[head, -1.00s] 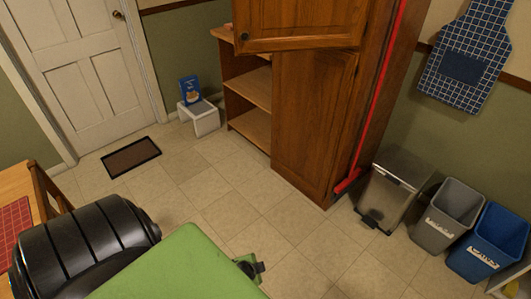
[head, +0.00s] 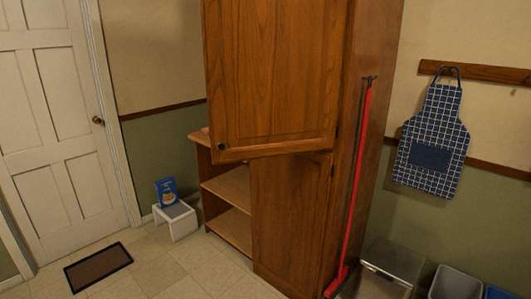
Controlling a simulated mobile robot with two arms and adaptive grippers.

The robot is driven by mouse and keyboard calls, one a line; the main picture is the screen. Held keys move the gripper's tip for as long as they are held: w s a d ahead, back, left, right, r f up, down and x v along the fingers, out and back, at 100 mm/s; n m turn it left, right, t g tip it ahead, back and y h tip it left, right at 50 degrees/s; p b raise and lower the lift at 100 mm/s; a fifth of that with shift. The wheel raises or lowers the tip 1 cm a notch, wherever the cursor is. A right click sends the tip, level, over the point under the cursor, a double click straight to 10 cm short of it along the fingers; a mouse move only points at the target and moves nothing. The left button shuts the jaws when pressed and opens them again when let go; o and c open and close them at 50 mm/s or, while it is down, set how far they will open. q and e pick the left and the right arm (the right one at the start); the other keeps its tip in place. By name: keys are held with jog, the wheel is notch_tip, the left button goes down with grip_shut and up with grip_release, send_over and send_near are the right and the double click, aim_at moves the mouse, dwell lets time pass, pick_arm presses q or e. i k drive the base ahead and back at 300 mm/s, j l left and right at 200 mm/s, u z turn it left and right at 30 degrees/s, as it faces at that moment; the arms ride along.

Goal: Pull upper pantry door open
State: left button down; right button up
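The upper pantry door (head: 275,75) is a brown wooden panel in the middle of the head view. It stands ajar, swung out from the tall pantry cabinet, with its hinged side at the right. Its bottom edge stands out over the lower door. A small dark knob (head: 222,146) sits at its lower left corner. The lower pantry door (head: 288,220) looks shut. The top of the upper door is cut off by the frame. Neither of my grippers is in view, and nothing is seen touching the door.
Open shelves (head: 230,187) stand left of the lower door. A white step stool (head: 178,226) with a blue box (head: 167,190) is by the wall. A red-handled broom (head: 360,175) leans on the cabinet side. Bins (head: 455,283) stand at lower right. A mat (head: 98,267) lies on the floor.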

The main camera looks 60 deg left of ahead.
aim_at(273, 70)
jog(key=j+z, duration=0.15)
jog(key=j, duration=0.5)
jog(key=j+z, duration=0.2)
jog(key=j, duration=0.45)
jog(key=k+j+z, duration=0.15)
jog(key=j, duration=0.45)
jog(key=j+z, duration=0.15)
jog(key=j, duration=0.5)
